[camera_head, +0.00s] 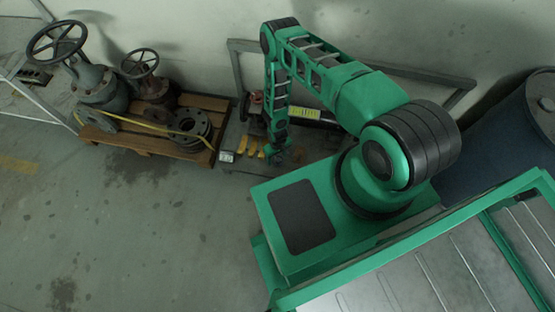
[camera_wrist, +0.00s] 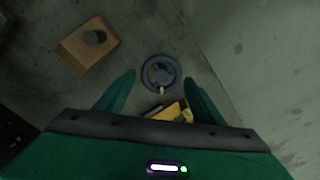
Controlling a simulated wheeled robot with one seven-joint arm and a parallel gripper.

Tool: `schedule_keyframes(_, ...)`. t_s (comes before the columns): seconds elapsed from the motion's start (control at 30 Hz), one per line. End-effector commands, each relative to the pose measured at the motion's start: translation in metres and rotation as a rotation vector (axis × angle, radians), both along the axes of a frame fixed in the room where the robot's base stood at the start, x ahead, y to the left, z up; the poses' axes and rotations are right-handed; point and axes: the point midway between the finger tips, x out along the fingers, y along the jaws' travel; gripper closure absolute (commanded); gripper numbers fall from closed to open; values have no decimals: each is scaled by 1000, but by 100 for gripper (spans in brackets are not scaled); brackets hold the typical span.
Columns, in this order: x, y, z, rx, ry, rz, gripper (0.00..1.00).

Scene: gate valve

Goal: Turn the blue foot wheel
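The blue foot wheel (camera_wrist: 147,81) shows in the wrist view as a small dark blue-grey ring with a hub, low near the floor. It lies ahead of my gripper (camera_wrist: 158,77), between the two green fingertips in the picture. The fingers are spread apart with nothing held between them. Whether they touch the wheel or how far off it is, I cannot tell. In the head view my gripper (camera_head: 277,153) points down at the end of the green arm, and I cannot make out the wheel there.
A wooden pallet (camera_head: 135,140) with large valves stands left of my gripper. A blue drum (camera_head: 495,145) stands at right. Floor at front left is clear.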

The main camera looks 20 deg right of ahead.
Motion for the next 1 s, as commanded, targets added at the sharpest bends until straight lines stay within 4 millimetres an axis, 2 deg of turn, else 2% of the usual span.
schedule_keyframes(0.3,-7,-1,-1,-2,12,1,32)
schedule_keyframes(0.47,-7,-1,9,-2,14,1,32)
schedule_keyframes(0.8,-5,-1,65,-1,11,2,32)
schedule_keyframes(1.0,-5,-1,93,-1,11,1,32)
